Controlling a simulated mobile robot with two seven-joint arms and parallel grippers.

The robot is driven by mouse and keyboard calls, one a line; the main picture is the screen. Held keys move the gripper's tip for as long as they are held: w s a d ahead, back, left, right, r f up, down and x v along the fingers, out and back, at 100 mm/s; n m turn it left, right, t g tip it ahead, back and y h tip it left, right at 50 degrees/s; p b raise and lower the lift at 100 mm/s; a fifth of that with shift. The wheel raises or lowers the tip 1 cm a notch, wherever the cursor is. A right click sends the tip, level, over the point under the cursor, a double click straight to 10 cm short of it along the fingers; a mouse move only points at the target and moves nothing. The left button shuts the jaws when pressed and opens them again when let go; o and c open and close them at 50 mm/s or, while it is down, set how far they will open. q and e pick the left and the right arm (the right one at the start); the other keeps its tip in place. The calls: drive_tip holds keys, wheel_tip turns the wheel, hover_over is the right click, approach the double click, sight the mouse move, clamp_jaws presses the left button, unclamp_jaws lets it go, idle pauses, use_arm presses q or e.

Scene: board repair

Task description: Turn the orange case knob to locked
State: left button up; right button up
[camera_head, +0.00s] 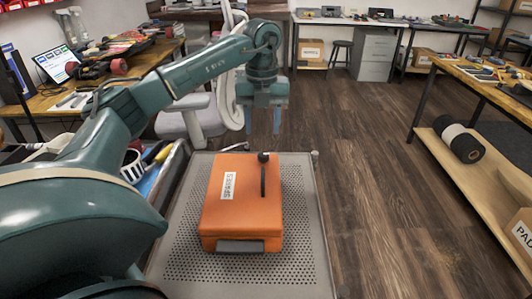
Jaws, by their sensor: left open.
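An orange case (233,205) with a white label lies on a perforated grey tray table (305,225) in front of me. A black knob with a long thin lever (263,175) sits on its lid, near the far right edge. The lever points toward the case's front. A dark grey handle (240,247) is on the front side. My left gripper (263,125) hangs open and empty beyond the far edge of the tray table, above and behind the knob, apart from it. My right gripper is not in view.
A workbench with skateboards (110,60) and a laptop (57,62) stands at the left. A shelf with a black roll (462,143) and cardboard box is at the right. The wooden floor (365,170) between is clear.

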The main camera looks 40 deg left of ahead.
sight(263, 154)
use_arm(q)
wheel_tip(263, 154, down, 7)
drive_tip(key=shift+r+b, duration=0.15)
drive_tip(key=shift+b, duration=0.2)
drive_tip(key=shift+f, duration=0.75)
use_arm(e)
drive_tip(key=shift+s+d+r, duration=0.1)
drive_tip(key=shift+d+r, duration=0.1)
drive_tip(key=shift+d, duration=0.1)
use_arm(q)
drive_tip(key=c, duration=1)
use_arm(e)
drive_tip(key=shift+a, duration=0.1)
